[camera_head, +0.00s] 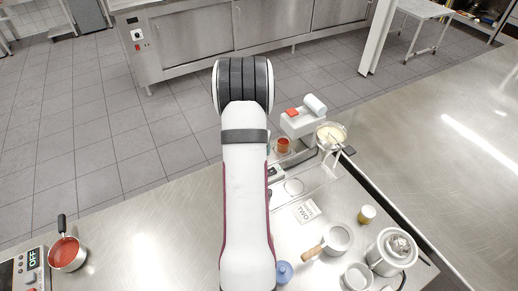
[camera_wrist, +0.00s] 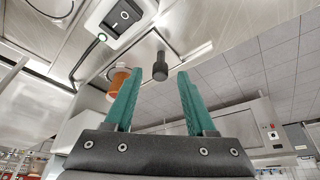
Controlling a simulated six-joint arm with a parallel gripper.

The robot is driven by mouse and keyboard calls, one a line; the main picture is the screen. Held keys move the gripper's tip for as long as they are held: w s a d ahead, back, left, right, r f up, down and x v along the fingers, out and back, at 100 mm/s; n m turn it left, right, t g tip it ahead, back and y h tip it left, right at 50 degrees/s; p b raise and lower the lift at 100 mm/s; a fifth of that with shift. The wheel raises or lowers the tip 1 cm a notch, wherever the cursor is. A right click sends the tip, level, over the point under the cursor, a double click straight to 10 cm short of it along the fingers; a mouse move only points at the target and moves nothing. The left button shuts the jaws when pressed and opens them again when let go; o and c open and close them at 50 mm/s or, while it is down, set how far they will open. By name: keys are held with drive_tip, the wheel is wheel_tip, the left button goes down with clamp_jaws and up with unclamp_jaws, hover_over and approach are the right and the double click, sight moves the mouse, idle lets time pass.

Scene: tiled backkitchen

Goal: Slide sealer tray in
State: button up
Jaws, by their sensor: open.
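In the wrist view my gripper (camera_wrist: 160,73) is open, its two green fingers apart and nothing held between them. A dark handle (camera_wrist: 159,66) shows beyond the fingertips, in the gap between them; whether it belongs to the sealer tray I cannot tell. A cup with orange-red contents (camera_wrist: 118,82) is beside the left finger, partly hidden by it. In the head view a red-filled cup (camera_head: 283,145) is at the white sealer-like machine (camera_head: 298,124), right of my arm.
The left counter (camera_head: 140,235) is mostly clear.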

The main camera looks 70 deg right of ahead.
drive_tip(key=shift+d+f, duration=0.2)
drive_tip(key=shift+f, duration=0.15)
clamp_jaws()
idle(1.2)
